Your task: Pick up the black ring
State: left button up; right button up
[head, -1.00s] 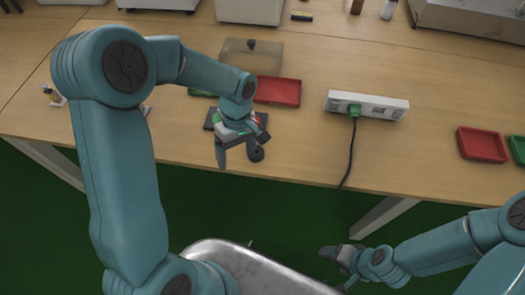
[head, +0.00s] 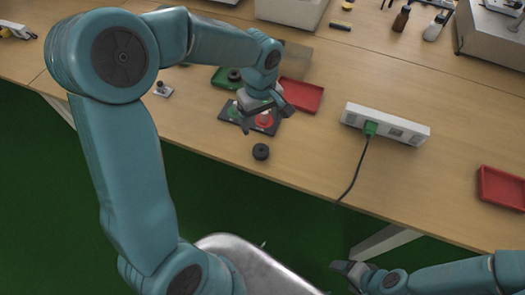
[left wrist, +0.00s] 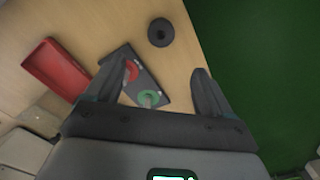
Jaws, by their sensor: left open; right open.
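A black ring (head: 260,151) lies flat on the bare table near its front edge; it also shows in the left wrist view (left wrist: 161,32), beyond my fingertips. My left gripper (head: 266,117) is open and empty, above a dark plate (head: 233,115) with a red and a green disc, behind the ring. In the left wrist view the fingers (left wrist: 155,73) stand apart with the plate between and beyond them. Another black ring (head: 234,75) sits in the green tray (head: 222,82). My right gripper (head: 343,268) is low in front of the table, away from the ring.
A red tray (head: 300,96) stands behind the plate. A white power strip (head: 386,124) with a green plug and hanging black cable (head: 355,175) lies to the right. Another red tray (head: 501,188) is at far right. The table around the ring is clear.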

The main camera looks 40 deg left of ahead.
pick_arm(q)
send_over(262, 149)
jog(key=f, duration=0.8)
jog(key=shift+s+a, duration=0.15)
jog(key=shift+s, duration=0.1)
jog(key=f, duration=0.3)
jog(key=d+f, duration=0.1)
jog(key=shift+s+f, duration=0.15)
jog(key=shift+s, duration=0.1)
jog(key=shift+a+f, duration=0.1)
jog(key=shift+f, duration=0.45)
jog(key=c, duration=1.1)
